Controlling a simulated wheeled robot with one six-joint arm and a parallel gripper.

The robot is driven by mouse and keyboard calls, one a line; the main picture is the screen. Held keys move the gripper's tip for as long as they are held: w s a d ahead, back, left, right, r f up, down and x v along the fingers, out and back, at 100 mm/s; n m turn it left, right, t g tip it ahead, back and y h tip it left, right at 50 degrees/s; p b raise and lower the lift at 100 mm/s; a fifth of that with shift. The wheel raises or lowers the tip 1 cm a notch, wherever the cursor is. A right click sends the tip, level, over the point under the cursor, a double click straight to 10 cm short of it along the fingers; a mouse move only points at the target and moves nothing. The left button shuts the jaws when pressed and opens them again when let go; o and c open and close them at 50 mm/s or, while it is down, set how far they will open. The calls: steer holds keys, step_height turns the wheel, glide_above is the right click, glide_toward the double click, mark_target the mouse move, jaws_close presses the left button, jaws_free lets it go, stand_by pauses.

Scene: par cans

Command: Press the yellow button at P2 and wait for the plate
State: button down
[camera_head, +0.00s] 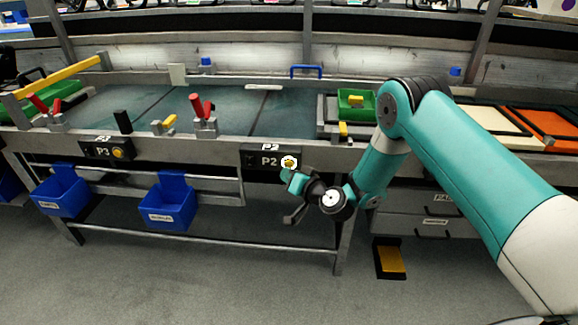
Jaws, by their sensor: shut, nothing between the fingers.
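The P2 panel (262,161) is a dark box on the front edge of the workbench, marked P2 in white. The yellow button (289,162) sits at its right end inside a pale ring. My gripper (288,176) is shut and empty, just below the button and close in front of the panel. I cannot tell whether it touches the button. A second panel marked P3 (98,151), with its own yellow button (118,153), is further left. Which thing is the plate I cannot tell; flat dark green surfaces (225,105) lie on the bench top behind the panels.
Red-handled clamps (203,122) stand on the bench edge. A green bin (356,110) is on the bench behind my arm. Blue bins (168,205) hang below the bench front. A yellow-topped pedal (390,260) is on the floor near drawers (430,222). Open floor lies in front.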

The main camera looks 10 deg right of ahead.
steer(key=s+b, duration=0.2)
steer(key=s+a+b, duration=0.1)
steer(key=s+b, duration=0.1)
steer(key=shift+s+a, duration=0.15)
steer(key=shift+s, duration=0.25)
steer(key=shift+r, duration=0.1)
stand_by(4.4)
